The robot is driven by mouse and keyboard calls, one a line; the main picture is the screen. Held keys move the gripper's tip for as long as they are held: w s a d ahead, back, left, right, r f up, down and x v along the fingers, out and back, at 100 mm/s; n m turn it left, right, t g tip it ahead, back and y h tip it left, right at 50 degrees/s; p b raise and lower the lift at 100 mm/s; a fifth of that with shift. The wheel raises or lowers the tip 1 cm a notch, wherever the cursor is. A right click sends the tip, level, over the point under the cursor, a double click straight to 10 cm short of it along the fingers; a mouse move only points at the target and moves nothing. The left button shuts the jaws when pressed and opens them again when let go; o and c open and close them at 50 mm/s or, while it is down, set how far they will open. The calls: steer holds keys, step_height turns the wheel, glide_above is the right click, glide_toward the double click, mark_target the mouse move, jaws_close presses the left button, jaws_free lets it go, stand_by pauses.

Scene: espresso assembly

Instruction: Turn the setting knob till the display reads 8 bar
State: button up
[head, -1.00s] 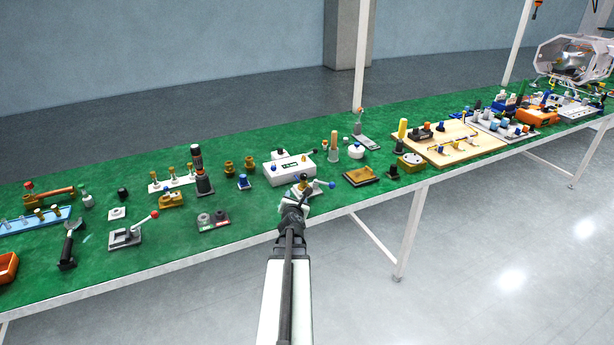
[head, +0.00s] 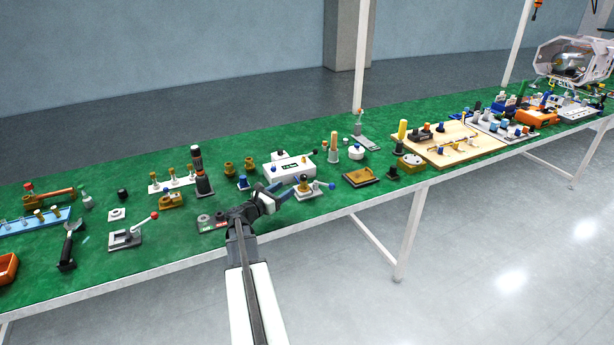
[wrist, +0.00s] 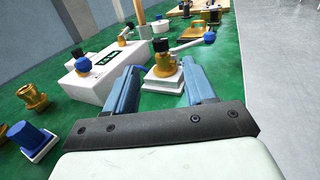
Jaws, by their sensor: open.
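A white box (head: 288,171) with a small dark display (head: 290,166) stands mid-table. It also shows in the wrist view (wrist: 95,84), with green marks on its display (wrist: 105,60) too small to read. My gripper (head: 275,190) is open and empty, in front of the box and apart from the knob. In the wrist view its blue fingers (wrist: 160,68) spread either side of a brass lever fitting (wrist: 163,67) that stands beyond them.
The lever fitting stands on a pale base right of the box, its blue-ended lever (head: 331,186) reaching right. A blue knob on a white base (wrist: 30,137) and brass parts (wrist: 32,96) stand left. A dark plate with discs (head: 212,222) lies near my wrist. Green table shows between.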

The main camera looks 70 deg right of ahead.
mark_target(306, 176)
steer(key=x, duration=1.3)
steer(key=shift+s+d, duration=0.1)
steer(key=shift+d, duration=0.15)
steer(key=c, duration=1)
steer(key=shift+g, duration=0.3)
steer(key=shift+m+g+y, duration=0.7)
steer(key=shift+m+g, duration=0.3)
steer(key=shift+g, duration=0.1)
steer(key=m+g+y, duration=0.2)
steer(key=g, duration=0.1)
steer(key=shift+s+m, duration=0.15)
steer(key=shift+m, duration=0.15)
steer(key=shift+s+a+m+g+y, duration=0.15)
steer(key=shift+m+g+y, duration=0.55)
steer(key=shift+y, duration=0.25)
steer(key=shift+s+a+m+g+y, duration=0.1)
steer(key=shift+a+m+g+y, duration=0.1)
steer(key=shift+m+g+y, duration=0.65)
steer(key=shift+s+a+m+g+y, duration=0.15)
steer(key=shift+m+g+y, duration=0.3)
steer(key=shift+y, duration=0.65)
steer(key=shift+r+m+y, duration=0.1)
steer(key=shift+m+y, duration=0.2)
